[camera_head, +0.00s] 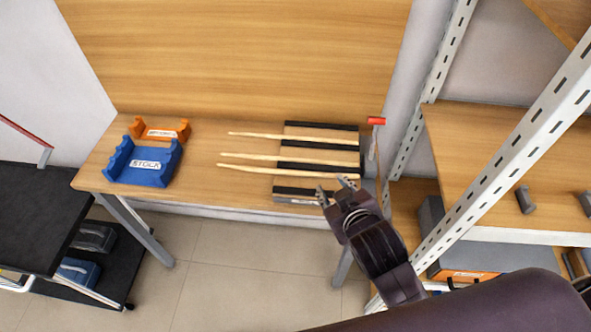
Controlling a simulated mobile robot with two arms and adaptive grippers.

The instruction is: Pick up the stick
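Three thin pale wooden sticks lie on the wooden table: a far stick (290,137), a middle stick (270,158) and a near stick (255,171). Their right parts rest across a black-and-wood striped rack (318,127), and their left tips reach out over the table. My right gripper (337,188) is at the table's front right edge, beside the rack's near right corner. Its two fingertips are apart, with no stick between them. My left gripper does not show.
A blue holder (146,178) marked STOCK and an orange holder (160,135) stand at the table's left. A metal-framed shelf (489,165) is close on the right. A black cart (38,215) stands at the left. The table (215,195) is bare between holders and rack.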

